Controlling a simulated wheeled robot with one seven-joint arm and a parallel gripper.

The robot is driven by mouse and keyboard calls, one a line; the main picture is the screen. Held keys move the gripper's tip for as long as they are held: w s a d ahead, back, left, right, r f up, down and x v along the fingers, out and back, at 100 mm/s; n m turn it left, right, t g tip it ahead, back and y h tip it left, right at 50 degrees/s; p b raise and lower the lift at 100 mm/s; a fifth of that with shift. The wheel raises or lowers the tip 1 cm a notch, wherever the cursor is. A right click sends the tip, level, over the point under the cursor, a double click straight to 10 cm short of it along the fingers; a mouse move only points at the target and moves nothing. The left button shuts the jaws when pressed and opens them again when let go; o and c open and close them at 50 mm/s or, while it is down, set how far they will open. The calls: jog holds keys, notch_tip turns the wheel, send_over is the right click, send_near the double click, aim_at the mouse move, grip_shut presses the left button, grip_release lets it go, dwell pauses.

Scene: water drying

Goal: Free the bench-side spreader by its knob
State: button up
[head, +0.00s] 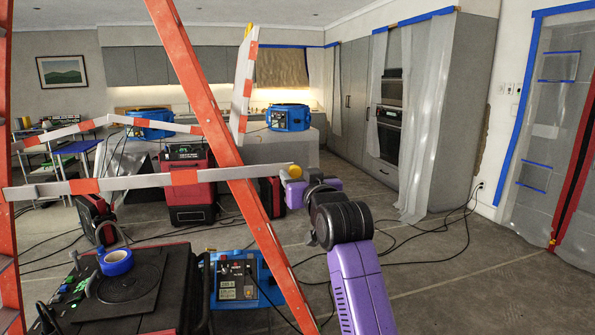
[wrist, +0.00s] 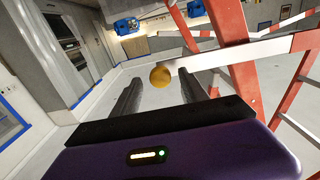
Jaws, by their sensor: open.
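A striped orange-and-white spreader bar (head: 130,182) crosses the orange ladder at mid height. A yellow knob (head: 295,171) is on its right end, and the knob also shows in the wrist view (wrist: 161,76). Another striped bar (head: 243,85) stands steeply, with a yellow end at its top. I cannot tell for certain which bar is the bench-side one. My gripper (wrist: 161,88) is open, with its dark fingers on either side of the view and the knob between or just beyond their tips. I see no finger closed on the knob. In the head view my purple gripper (head: 298,194) is beside the knob, its fingers mostly hidden.
The orange ladder leg (head: 225,155) slants close to my arm. A bent striped bar (head: 75,128) is farther left. Cables cross the floor; the right-hand floor is mostly clear.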

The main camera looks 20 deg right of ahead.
jog(key=shift+w, duration=0.75)
jog(key=shift+c, duration=0.2)
jog(key=c, duration=1.1)
jog(key=shift+f, duration=0.15)
